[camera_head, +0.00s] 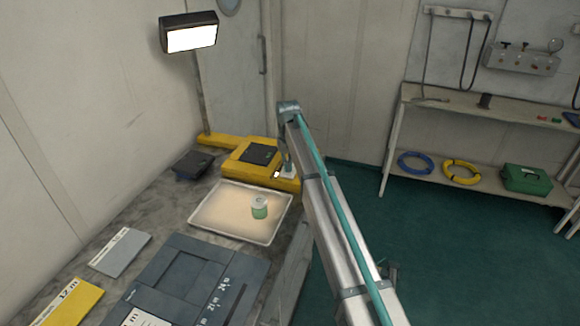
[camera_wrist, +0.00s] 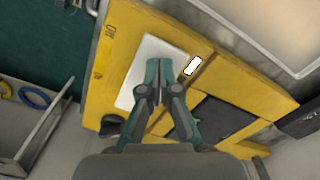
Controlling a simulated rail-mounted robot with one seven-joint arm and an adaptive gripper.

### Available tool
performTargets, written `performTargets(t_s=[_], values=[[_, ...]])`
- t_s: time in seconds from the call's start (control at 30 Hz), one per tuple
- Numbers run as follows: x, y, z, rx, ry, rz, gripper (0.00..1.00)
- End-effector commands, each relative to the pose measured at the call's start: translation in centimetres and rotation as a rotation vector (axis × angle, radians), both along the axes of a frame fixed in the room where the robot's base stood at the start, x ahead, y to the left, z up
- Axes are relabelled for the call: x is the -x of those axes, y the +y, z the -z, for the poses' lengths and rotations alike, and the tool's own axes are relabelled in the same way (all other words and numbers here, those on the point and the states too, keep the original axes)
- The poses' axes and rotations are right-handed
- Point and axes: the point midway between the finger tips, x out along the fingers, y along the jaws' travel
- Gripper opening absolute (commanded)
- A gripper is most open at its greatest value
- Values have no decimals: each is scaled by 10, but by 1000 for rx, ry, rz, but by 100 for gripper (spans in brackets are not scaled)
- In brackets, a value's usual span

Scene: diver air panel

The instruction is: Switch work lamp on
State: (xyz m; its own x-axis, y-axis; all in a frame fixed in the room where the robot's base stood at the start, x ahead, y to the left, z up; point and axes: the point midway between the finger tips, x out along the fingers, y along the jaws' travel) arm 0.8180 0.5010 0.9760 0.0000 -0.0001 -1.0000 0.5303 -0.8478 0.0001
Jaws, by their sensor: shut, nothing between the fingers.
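The work lamp (camera_head: 190,36) stands on a post at the back left of the bench, and its face glows bright white. Its yellow base (camera_head: 237,160) lies below it and also fills much of the wrist view (camera_wrist: 112,62). On the base is a white switch plate (camera_wrist: 150,50), with dark lettering that looks like "ON" near one end. A small bright white indicator (camera_wrist: 193,65) is beside the plate. My gripper (camera_wrist: 153,68) is shut and empty, its fingertips over the white plate. I cannot tell whether they touch it. In the head view the gripper is partly hidden by my arm.
A lit tray (camera_head: 205,219) with a green-and-white jar (camera_head: 259,207) is in front of the base. A dark panel (camera_head: 205,275) and a small dark box (camera_head: 193,163) are also on the bench. Shelving (camera_head: 500,112) with hoses (camera_head: 461,172) stands at right, beyond open green floor.

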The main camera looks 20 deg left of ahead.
Motion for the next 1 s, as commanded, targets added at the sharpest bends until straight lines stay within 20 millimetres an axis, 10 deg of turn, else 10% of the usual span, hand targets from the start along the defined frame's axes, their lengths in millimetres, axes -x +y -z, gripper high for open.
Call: performTargets(t_s=[1.0], values=[[0, 0, -65, 0, 0, 0, 0]])
